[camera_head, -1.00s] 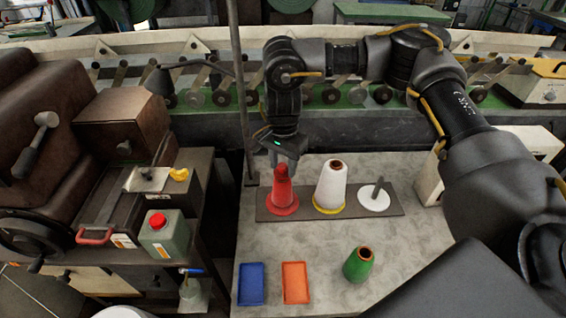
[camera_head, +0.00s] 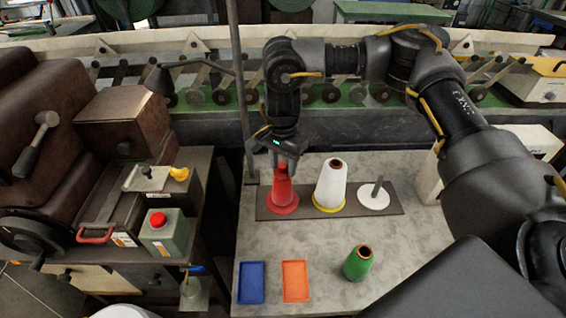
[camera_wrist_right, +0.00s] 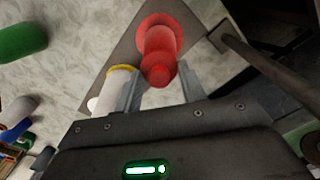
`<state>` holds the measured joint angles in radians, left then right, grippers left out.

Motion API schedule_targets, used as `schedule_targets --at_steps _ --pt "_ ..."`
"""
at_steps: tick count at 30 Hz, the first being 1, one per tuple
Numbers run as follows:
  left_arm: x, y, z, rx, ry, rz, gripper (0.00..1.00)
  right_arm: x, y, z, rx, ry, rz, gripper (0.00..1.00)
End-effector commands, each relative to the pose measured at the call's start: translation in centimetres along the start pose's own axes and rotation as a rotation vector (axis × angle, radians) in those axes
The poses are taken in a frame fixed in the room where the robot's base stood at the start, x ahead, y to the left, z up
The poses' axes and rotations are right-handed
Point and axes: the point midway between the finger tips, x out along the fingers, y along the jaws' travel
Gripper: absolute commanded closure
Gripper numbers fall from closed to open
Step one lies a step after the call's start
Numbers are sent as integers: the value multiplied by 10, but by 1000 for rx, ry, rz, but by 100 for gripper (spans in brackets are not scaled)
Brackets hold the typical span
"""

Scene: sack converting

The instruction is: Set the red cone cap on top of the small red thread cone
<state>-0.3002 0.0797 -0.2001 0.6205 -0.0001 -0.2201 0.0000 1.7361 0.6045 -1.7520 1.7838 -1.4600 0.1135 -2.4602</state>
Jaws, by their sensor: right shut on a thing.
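The small red thread cone (camera_head: 281,194) stands on a red round base at the left end of a dark rack (camera_head: 356,211). My right gripper (camera_head: 285,168) is directly over its top, pointing down. In the right wrist view the gripper's fingers (camera_wrist_right: 160,88) are on either side of the red cone cap (camera_wrist_right: 158,75), shut on it. The cap is in line with the red cone (camera_wrist_right: 160,38) beyond it. The cap and cone are the same red and overlap, so I cannot tell whether they touch. My left gripper is not in view.
A white cone (camera_head: 331,184) on a yellow base stands just right of the red cone, then a white disc with a bare peg (camera_head: 376,190). A vertical pole (camera_head: 240,90) rises close left.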

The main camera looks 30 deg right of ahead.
Motion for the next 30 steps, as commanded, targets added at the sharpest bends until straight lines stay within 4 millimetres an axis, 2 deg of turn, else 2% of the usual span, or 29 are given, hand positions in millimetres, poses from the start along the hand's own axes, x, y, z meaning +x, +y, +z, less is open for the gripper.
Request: schedule_targets --at_steps 17,18,23,30 --pt "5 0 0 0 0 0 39 9 0 0 0 0 0 81" --pt "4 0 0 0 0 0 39 9 0 0 0 0 0 56" --pt "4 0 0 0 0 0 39 9 0 0 0 0 0 35" --pt "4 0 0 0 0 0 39 8 0 0 0 0 0 34"
